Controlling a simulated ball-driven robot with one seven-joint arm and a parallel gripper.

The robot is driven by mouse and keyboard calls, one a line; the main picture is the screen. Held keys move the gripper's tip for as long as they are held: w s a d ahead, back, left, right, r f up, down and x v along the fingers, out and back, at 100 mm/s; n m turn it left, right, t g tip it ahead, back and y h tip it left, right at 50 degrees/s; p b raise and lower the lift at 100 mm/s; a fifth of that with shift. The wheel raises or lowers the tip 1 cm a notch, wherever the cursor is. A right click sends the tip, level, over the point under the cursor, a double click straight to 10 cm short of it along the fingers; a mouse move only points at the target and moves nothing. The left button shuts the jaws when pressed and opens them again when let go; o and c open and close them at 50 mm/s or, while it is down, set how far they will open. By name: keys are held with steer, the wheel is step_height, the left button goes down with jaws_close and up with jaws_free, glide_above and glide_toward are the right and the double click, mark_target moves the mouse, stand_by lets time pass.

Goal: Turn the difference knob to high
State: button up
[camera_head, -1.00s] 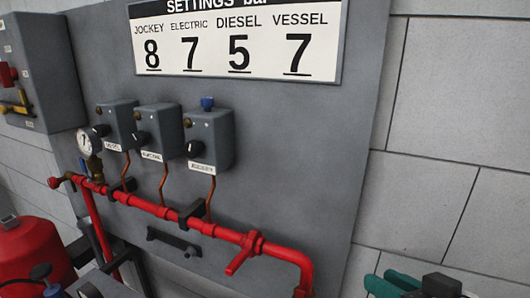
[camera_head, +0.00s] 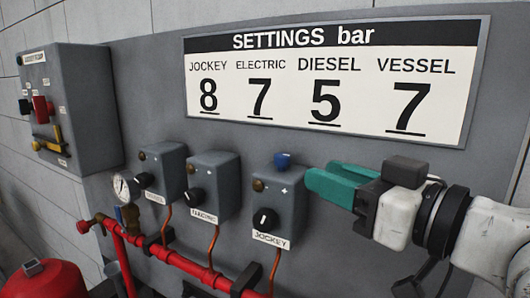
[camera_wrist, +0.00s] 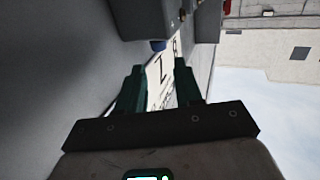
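The jockey switch box (camera_head: 280,205) is grey, with a blue knob (camera_head: 283,160) on top, a brass knob (camera_head: 258,185) and a black knob with a white mark (camera_head: 264,219) on its front. Which knob is the difference knob I cannot tell. My gripper (camera_head: 312,180), with teal fingers, is just right of this box at about the height of its top, apart from the blue knob. In the wrist view my gripper (camera_wrist: 159,66) is open and empty, and the blue knob (camera_wrist: 158,45) shows beyond the gap between the fingertips, under a grey box.
The electric box (camera_head: 213,185) and another similar box (camera_head: 163,170) stand to the left. A settings board (camera_head: 335,85) hangs above. A red pipe (camera_head: 190,268) runs below, with a gauge (camera_head: 123,188) at left. A grey control box (camera_head: 75,105) is far left.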

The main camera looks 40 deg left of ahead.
mark_target(286, 160)
steer(key=a+p, duration=0.1)
steer(key=a, duration=0.2)
steer(key=w+a+p, duration=0.1)
steer(key=a, duration=0.5)
steer(key=shift+w+a+r+p, duration=0.1)
steer(key=shift+w+p, duration=0.1)
steer(key=shift+p, duration=0.2)
steer(key=shift+w+a, duration=0.15)
steer(key=shift+a, duration=0.35)
steer(key=shift+c, duration=0.4)
jaws_close()
